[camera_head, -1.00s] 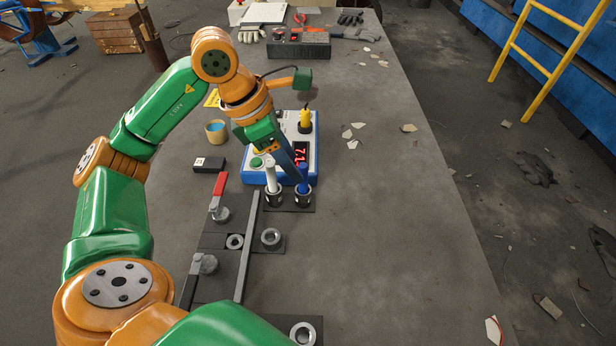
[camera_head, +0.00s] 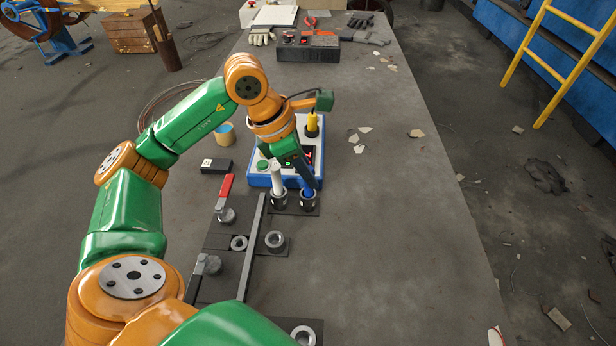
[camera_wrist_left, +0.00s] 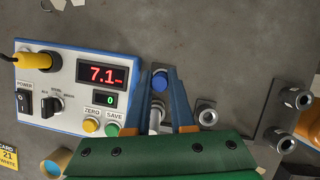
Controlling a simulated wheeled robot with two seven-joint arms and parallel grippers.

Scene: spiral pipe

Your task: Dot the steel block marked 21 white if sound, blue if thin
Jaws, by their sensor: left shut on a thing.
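My left gripper (camera_head: 310,184) is at the blue marker (camera_head: 307,189), which stands in a steel cup (camera_head: 308,203). In the left wrist view the gripper (camera_wrist_left: 167,95) has its two fingers on either side of the blue marker (camera_wrist_left: 160,80), shut on it. The white marker (camera_head: 278,179) stands in the neighbouring cup. The gauge box (camera_wrist_left: 75,90) displays 7.1 in red. My right gripper is out of view.
Clamps with a red handle (camera_head: 226,187) and a grey handle (camera_head: 200,264), a long bar (camera_head: 251,245) and steel rings (camera_head: 275,240) occupy the near left. A small blue-filled cup (camera_head: 223,134) stands behind the block. The table's right side is mostly clear, with a few chips.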

